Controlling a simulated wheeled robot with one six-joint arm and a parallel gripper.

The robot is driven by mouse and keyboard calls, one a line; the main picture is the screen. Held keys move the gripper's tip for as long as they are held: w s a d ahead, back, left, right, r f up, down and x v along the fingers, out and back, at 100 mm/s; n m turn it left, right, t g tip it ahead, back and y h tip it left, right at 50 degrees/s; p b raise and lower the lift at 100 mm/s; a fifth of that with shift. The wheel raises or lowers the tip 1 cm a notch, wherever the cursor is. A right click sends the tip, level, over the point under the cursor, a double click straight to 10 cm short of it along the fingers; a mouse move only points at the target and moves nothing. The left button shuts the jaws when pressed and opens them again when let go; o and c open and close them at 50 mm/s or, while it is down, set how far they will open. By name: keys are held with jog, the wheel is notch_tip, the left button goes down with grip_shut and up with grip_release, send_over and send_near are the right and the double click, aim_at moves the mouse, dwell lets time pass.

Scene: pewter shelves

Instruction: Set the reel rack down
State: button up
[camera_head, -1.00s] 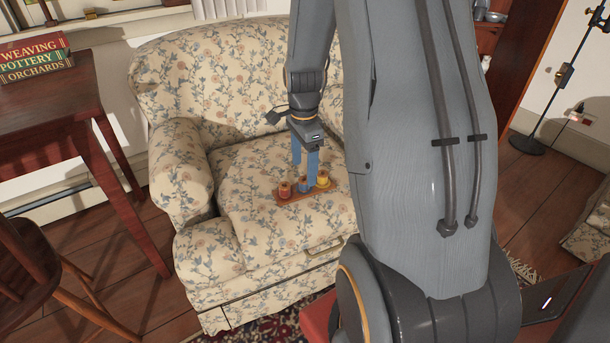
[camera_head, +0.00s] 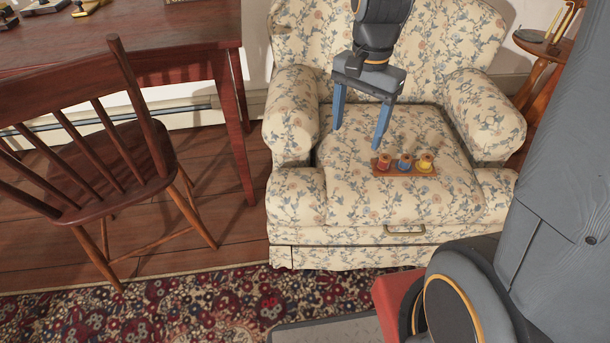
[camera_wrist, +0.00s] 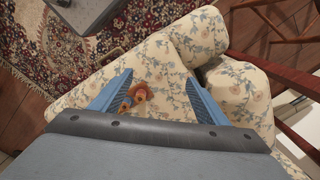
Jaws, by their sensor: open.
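The wrist view also shows the spread fingers (camera_wrist: 158,80).
A dark wooden chair (camera_head: 100,170) and a red-brown desk (camera_head: 130,40) stand left of the armchair. The armchair's arms (camera_head: 485,115) flank the seat. A patterned rug (camera_head: 190,310) lies in front. A small round table (camera_head: 545,45) is at the back right.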

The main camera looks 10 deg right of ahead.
jog(key=s+a+r+n, duration=0.2)
jog(key=s+a+n, duration=0.5)
jog(key=s, duration=0.1)
jog(key=s+a+r+n, duration=0.1)
jog(key=s+a+n, duration=0.6)
jog(key=s, duration=0.1)
jog(key=shift+s+r, duration=0.4)
jog(key=shift+a, duration=0.1)
jog(key=d+r+m+p, duration=0.4)
jog(key=d+r+p, duration=1)
jog(key=p, duration=1)
notch_tip(320, 180, up, 4)
jog(key=shift+s+d+r+m, duration=0.2)
jog(key=shift+s+d+m, duration=0.1)
jog(key=shift+s+d, duration=0.1)
